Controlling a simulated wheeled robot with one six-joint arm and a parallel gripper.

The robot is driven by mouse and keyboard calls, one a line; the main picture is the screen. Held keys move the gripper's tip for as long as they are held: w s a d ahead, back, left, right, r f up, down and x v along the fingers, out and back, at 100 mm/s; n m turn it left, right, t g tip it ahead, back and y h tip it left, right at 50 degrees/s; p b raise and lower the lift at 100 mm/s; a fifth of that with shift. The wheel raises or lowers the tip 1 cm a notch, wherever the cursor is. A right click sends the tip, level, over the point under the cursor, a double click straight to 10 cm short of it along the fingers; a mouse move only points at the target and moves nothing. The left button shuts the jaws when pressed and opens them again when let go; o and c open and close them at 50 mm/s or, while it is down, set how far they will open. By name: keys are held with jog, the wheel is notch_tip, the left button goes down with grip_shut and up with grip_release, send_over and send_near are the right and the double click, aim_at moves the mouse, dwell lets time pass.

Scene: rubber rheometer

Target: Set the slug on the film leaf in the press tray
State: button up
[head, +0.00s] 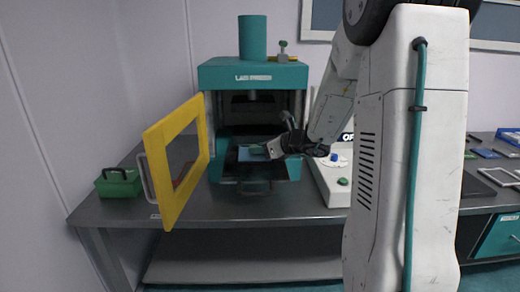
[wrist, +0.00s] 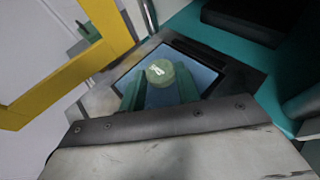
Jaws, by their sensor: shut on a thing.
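The slug (wrist: 161,73) is a pale green round piece with a white mark on its top. My gripper (wrist: 160,90) is shut on it, with a green finger on each side. In the wrist view the slug shows over the blue film leaf (wrist: 204,75), which lies in the dark press tray (wrist: 235,80). I cannot tell whether the slug touches the leaf. In the head view my gripper (head: 262,151) reaches into the front of the teal lab press (head: 252,75), over the tray (head: 250,186). The slug is too small to make out there.
The press's yellow-framed door (head: 160,180) stands open at the left and also shows in the wrist view (wrist: 75,70). A green box (head: 118,183) sits on the bench at the left. A white control unit (head: 335,185) stands right of the press. The bench front is clear.

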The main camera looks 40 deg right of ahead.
jog(key=shift+f, duration=0.15)
jog(key=o, duration=0.9)
jog(key=shift+o, duration=0.2)
